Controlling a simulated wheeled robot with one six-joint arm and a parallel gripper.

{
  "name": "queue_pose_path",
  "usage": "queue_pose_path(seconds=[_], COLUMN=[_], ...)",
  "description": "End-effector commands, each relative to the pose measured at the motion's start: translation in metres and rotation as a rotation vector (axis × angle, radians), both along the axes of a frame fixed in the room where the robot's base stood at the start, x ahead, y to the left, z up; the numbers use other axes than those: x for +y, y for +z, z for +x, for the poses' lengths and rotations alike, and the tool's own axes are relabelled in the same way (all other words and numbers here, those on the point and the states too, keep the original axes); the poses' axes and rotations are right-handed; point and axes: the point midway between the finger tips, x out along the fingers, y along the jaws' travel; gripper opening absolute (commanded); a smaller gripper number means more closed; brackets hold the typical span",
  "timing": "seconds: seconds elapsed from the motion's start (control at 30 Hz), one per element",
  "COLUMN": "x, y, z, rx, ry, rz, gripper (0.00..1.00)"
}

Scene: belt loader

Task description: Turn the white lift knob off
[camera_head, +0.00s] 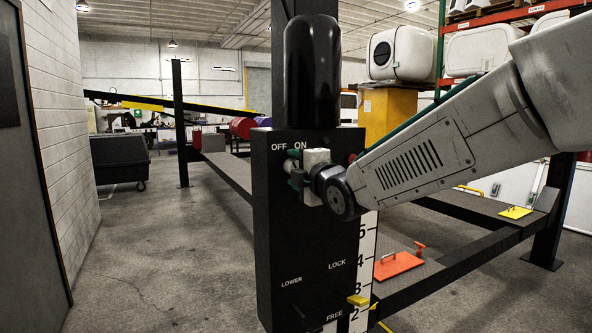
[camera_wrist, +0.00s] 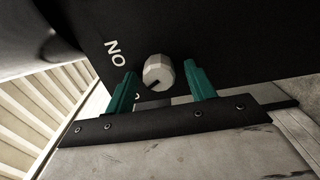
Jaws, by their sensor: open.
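The white lift knob (camera_wrist: 158,73) sits on the black control panel (camera_wrist: 235,35) in the wrist view, near the "ON" lettering. A dark pointer mark shows on the knob's lower part. My gripper (camera_wrist: 160,86) is open, with one green finger on each side of the knob. Both fingers look apart from it. In the head view my gripper (camera_head: 297,176) is at the upper part of the black control box (camera_head: 275,235), just below the "OFF" and "ON" labels.
A black cylinder (camera_head: 312,75) stands on top of the control box. The floor (camera_head: 165,245) at left is clear.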

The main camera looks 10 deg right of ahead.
Motion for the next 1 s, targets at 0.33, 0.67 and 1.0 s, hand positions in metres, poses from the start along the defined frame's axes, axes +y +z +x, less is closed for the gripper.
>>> queue_pose_path(seconds=[0.33,0.67,1.0], x=[-0.014,-0.024,-0.024], y=[0.001,0.0,0.0], z=[-0.042,-0.074,-0.074], rx=[-0.002,0.0,0.003], ry=[-0.001,0.0,0.0], rz=[0.0,-0.001,0.007], gripper=[0.55,0.55,0.55])
